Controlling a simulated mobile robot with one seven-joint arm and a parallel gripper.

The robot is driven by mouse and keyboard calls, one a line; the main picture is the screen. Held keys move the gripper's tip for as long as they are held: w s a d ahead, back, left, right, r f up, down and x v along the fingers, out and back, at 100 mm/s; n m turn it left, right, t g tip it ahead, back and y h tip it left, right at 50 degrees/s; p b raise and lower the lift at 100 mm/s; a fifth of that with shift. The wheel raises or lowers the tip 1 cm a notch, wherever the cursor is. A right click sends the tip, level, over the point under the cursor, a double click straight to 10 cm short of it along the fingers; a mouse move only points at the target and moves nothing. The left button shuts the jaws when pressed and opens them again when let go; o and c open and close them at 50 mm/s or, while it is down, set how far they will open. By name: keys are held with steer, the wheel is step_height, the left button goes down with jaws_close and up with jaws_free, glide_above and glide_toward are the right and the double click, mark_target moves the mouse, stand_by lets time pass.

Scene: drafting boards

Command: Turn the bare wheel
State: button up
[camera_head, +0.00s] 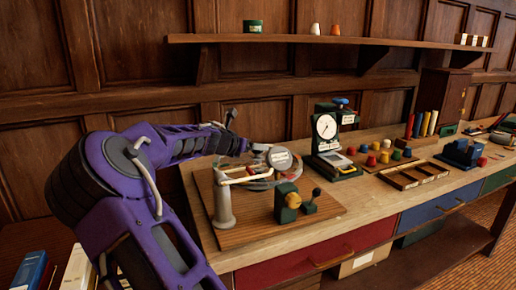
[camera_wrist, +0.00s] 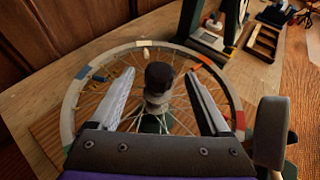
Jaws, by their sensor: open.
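A spoked wheel (camera_wrist: 66,105) with a pale rim and coloured patches lies below my gripper in the wrist view. Thin spokes run to a grey hub (camera_wrist: 155,105) topped by a dark knob. My gripper (camera_wrist: 157,76) is open, with one finger on each side of the hub and knob in the picture. I cannot tell how high above the wheel the fingers are. In the head view my gripper (camera_head: 255,149) is small and partly hidden.
A dial stand (camera_head: 326,145) stands to the right, near a wooden tray (camera_head: 414,174). A shelf (camera_head: 300,39) runs above along the panelled wall.

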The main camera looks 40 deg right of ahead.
steer(key=shift+x, duration=1.8)
jaws_close()
